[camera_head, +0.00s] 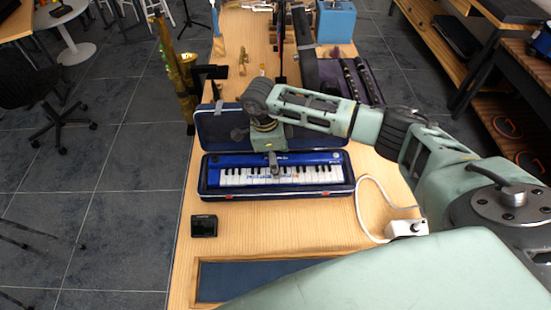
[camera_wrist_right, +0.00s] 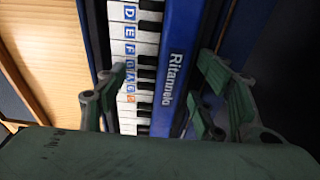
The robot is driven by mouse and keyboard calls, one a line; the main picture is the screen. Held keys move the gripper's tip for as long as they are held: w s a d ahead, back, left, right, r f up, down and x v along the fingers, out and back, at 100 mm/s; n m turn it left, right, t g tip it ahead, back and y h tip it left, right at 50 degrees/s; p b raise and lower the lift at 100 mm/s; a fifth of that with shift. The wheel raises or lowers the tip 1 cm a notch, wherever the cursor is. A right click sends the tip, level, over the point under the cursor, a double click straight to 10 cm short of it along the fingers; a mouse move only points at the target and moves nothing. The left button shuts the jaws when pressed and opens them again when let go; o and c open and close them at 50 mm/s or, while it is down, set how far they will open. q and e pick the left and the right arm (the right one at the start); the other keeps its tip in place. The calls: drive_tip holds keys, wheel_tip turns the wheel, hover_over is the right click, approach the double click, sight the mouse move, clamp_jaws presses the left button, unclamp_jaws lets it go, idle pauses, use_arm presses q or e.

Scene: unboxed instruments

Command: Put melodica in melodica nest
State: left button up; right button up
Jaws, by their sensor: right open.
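The melodica (camera_head: 236,160) is blue with white and black keys and lies in the lower half of an open dark blue case (camera_head: 212,128) on the wooden table. It shows close up in the right wrist view (camera_wrist_right: 172,62), with letter stickers on some keys. My right gripper (camera_head: 274,168) is over the middle of the melodica. In the right wrist view its green fingers (camera_wrist_right: 165,95) are apart, one on each side of the keyboard; I cannot tell whether they touch it. No thing is clearly marked as the melodica nest. My left gripper is not in view.
A dark blue panel in a wooden frame (camera_head: 230,278) lies at the table's front. A brass saxophone (camera_head: 178,75) stands beyond the left edge. Bare wood lies before the case.

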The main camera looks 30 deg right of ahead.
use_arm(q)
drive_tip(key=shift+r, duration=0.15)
use_arm(e)
drive_tip(key=shift+r, duration=0.1)
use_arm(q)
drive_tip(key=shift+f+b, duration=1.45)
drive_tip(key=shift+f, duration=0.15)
use_arm(e)
wheel_tip(320, 180, up, 12)
drive_tip(key=a, duration=0.1)
drive_tip(key=shift+w+a, duration=0.3)
drive_tip(key=shift+w, duration=0.1)
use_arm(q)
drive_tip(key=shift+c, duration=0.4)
